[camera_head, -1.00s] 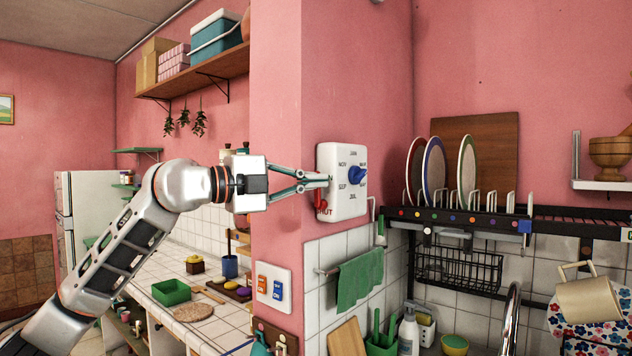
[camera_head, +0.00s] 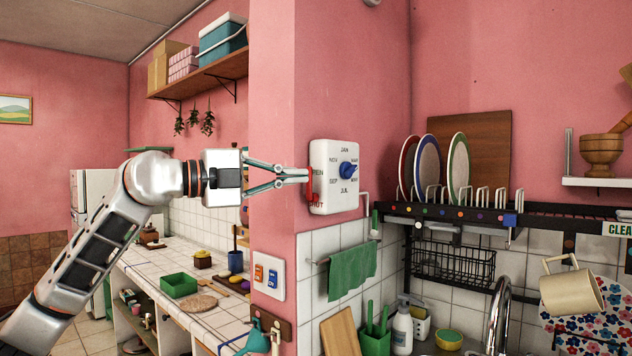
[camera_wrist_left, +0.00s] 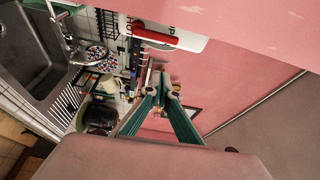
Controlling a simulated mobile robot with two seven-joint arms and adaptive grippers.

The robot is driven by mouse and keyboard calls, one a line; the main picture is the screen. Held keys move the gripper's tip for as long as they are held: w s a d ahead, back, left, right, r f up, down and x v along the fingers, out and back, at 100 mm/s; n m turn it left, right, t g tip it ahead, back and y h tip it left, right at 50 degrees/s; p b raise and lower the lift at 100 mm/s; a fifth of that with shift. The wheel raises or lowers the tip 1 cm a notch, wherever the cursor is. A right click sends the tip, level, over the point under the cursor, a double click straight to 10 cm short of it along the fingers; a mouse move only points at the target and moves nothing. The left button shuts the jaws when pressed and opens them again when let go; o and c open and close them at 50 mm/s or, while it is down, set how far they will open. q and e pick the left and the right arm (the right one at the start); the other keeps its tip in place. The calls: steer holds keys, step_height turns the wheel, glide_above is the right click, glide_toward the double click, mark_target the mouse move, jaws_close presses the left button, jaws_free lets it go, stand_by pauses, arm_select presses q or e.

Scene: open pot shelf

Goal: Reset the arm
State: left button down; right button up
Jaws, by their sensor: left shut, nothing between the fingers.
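My left gripper (camera_head: 304,175) reaches in from the left in the head view, its fingers pointing right at the left edge of a white control box (camera_head: 343,160) on the pink wall. The fingers are shut with nothing between them. In the wrist view the left fingertips (camera_wrist_left: 163,88) meet, apart from the box's red lever (camera_wrist_left: 154,37). In the head view the red lever (camera_head: 312,187) stands on the box's left side between the OPEN and SHUT labels, just beyond the fingertips. The box's front carries a blue knob (camera_head: 347,170). My right gripper is not in view.
The pink wall corner is close beside the left gripper. Below it are a switch plate (camera_head: 269,276) and a green towel (camera_head: 352,272). A dish rack (camera_head: 455,215) is at right. A tiled counter (camera_head: 150,262) with a green tray (camera_head: 179,285) lies behind the arm.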

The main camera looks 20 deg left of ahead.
arm_select(q)
steer(key=v, duration=0.4)
steer(key=w+d+f+g+h, duration=0.1)
steer(key=d+f+g+h, duration=0.15)
steer(key=d+f, duration=0.5)
steer(key=d+f+g+h, duration=0.1)
steer(key=d+f+h, duration=0.3)
steer(key=f, duration=0.7)
step_height(320, 180, down, 31)
steer(key=s+a+n+t+y, duration=0.1)
steer(key=s+n+t+y, duration=0.2)
steer(key=n+t+y, duration=0.9)
steer(key=s+f+n+g+y, duration=0.1)
steer(key=s+f+n+g, duration=0.3)
steer(key=s+f, duration=0.7)
steer(key=s+f+n+g+y, duration=0.2)
steer(key=s+f+n+g, duration=0.3)
steer(key=s+f, duration=0.7)
step_height(320, 180, down, 7)
steer(key=d+g, duration=0.1)
steer(key=g, duration=0.1)
steer(key=shift+f+g+b, duration=0.2)
steer(key=shift+g+b, duration=0.15)
steer(key=shift+b, duration=0.05)
